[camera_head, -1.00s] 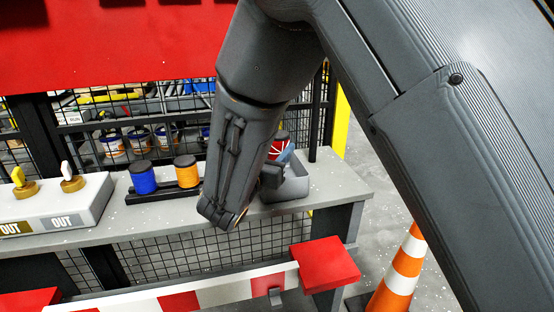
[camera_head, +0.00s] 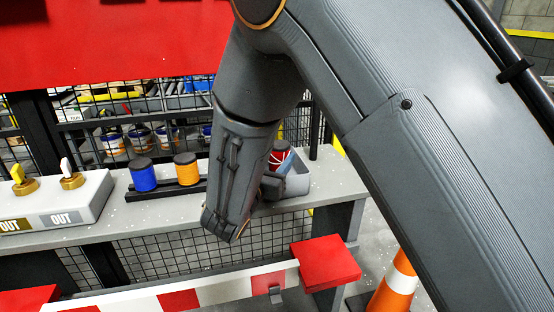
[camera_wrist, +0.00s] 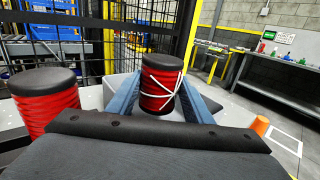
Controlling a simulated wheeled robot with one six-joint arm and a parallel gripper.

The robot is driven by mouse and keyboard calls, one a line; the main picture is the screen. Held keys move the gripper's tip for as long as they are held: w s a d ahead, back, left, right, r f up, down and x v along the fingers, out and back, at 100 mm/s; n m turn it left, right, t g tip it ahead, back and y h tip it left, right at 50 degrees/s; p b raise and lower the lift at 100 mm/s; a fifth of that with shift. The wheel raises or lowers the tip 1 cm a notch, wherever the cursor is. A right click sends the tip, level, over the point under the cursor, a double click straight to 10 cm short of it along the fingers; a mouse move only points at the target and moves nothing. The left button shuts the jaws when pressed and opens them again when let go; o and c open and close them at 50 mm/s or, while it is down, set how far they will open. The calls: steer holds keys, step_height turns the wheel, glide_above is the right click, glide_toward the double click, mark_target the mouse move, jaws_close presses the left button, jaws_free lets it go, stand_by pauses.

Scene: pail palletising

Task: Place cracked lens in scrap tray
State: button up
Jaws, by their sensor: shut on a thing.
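The cracked lens (camera_head: 279,155) is a red ribbed cylinder with a dark cap and white crack lines. It stands upright between the blue fingers of my gripper (camera_head: 283,166), which is shut on it. The wrist view shows the lens (camera_wrist: 160,88) and both fingers of my gripper (camera_wrist: 161,98) closely. The grey scrap tray (camera_head: 298,184) is at the right end of the bench, partly hidden by my arm. The lens is at or over the tray; I cannot tell whether it touches the floor of the tray.
A blue lens (camera_head: 141,177) and an orange lens (camera_head: 187,173) stand in a dark rack left of my arm. An uncracked red lens (camera_wrist: 45,101) is close on the left in the wrist view. A white box (camera_head: 60,205) with two keys is farther left. Mesh fencing stands behind the bench.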

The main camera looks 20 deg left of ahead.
steer(key=o, duration=1.1)
steer(key=shift+f, duration=0.3)
steer(key=shift+d, duration=0.1)
steer(key=shift+f, duration=0.1)
steer(key=shift+d+r, duration=0.1)
steer(key=shift+r, duration=0.2)
steer(key=shift+r+p, duration=0.5)
steer(key=shift+p, duration=0.1)
steer(key=s, duration=0.4)
steer(key=s+a, duration=0.1)
steer(key=s, duration=0.3)
steer(key=s+b, duration=0.1)
steer(key=s, duration=0.3)
steer(key=shift+a, duration=0.35)
